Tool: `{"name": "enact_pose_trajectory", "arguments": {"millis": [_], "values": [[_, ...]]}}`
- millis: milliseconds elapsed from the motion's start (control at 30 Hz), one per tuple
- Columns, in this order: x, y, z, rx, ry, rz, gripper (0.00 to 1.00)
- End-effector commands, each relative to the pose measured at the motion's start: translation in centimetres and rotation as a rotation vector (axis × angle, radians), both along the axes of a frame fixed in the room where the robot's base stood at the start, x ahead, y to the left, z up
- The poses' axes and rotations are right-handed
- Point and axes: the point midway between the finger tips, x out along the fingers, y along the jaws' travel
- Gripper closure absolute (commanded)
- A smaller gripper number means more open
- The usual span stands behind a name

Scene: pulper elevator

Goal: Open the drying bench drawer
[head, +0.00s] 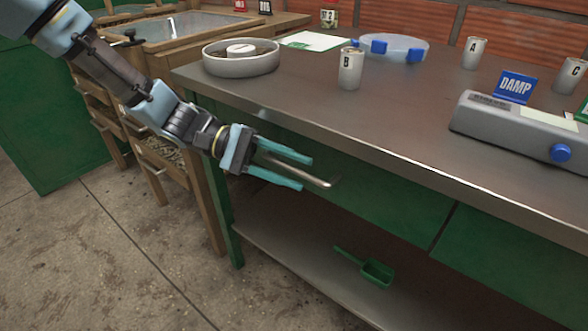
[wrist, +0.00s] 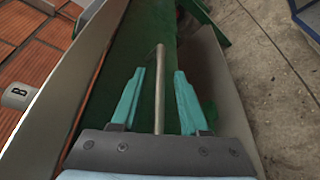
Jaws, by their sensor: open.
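The drying bench (head: 300,115) has a grey metal top and green drawer fronts below it. The left drawer front (head: 385,205) looks closed, flush under the top. Its metal bar handle (head: 318,181) shows in the head view. My gripper (head: 305,174) is open in front of this drawer, with its teal fingers above and below the handle in the head view. In the wrist view the handle (wrist: 160,85) runs between the two fingers of my gripper (wrist: 157,92), with gaps on both sides. The handle's near end is hidden behind the gripper body.
On the bench top stand a round grey dish (head: 241,65), cup B (head: 349,72), cup A (head: 473,54), a DAMP sign (head: 514,88) and a grey meter (head: 520,128). A green scoop (head: 375,272) lies on the lower shelf (head: 300,262). Open floor lies at the lower left.

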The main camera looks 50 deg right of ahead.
Motion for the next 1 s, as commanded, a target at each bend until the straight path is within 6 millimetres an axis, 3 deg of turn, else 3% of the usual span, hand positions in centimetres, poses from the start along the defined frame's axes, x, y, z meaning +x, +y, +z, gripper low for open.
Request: {"name": "enact_pose_trajectory", "arguments": {"millis": [367, 767, 1000], "values": [[-0.60, -0.20, -0.17, 0.000, -0.001, 0.000, 0.55], [-0.57, -0.19, -0.16, 0.000, -0.001, 0.000, 0.99], [-0.56, -0.18, -0.18, 0.000, -0.002, 0.001, 1.00]]}}
